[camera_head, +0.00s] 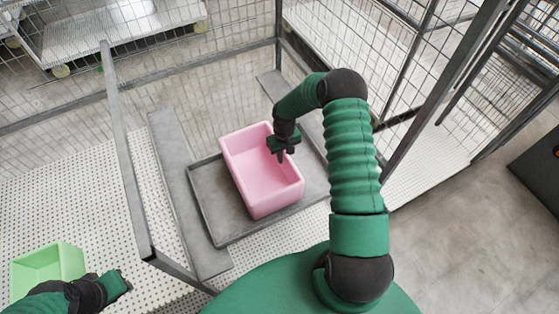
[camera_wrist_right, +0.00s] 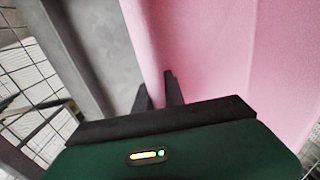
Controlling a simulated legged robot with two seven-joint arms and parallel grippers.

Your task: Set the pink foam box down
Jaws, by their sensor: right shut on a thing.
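The pink foam box (camera_head: 258,178) is open-topped and sits within the outline of a shallow grey tray (camera_head: 205,197) in the head view. I cannot tell whether its base touches the tray. My right gripper (camera_head: 281,156) is shut on the box's far right wall. In the right wrist view, its dark fingers (camera_wrist_right: 158,93) are at the edge of the pink wall (camera_wrist_right: 215,45), which fills the right side. My left gripper (camera_head: 122,284) is at the lower left, beside a green box (camera_head: 48,267); its finger opening is unclear.
Grey posts and wire mesh stand around the tray, with one post (camera_head: 125,150) to its left. A grey strip (camera_head: 180,185) runs along the tray's left side. White perforated surface (camera_head: 60,200) lies further left. A white-decked cart (camera_head: 110,32) stands behind the mesh.

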